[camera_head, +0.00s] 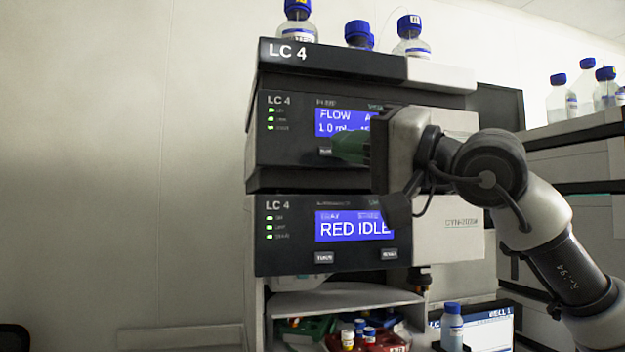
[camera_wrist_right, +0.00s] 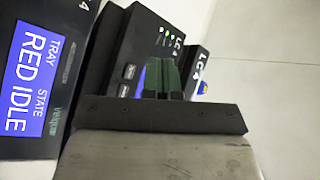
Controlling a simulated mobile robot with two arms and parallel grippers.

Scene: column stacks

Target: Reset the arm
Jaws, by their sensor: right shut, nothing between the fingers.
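My right gripper (camera_head: 338,148) is in front of the upper LC 4 module (camera_head: 290,150), with its green fingers shut and empty. The fingertips are at a small button just below the blue FLOW screen (camera_head: 345,121); I cannot tell whether they touch it. In the right wrist view the shut green fingers (camera_wrist_right: 161,72) point at the same module's front. The lower LC 4 module (camera_head: 290,240) shows RED IDLE on its screen, which is also large in the right wrist view (camera_wrist_right: 30,75). My right arm comes in from the right and hides part of both modules. My left gripper is not in view.
Blue-capped bottles (camera_head: 297,22) stand on top of the stack. A compartment below holds a red tray (camera_head: 372,341) with small vials. A blue-capped bottle (camera_head: 452,328) stands by a monitor (camera_head: 490,327) at lower right. The space left of the stack is clear wall.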

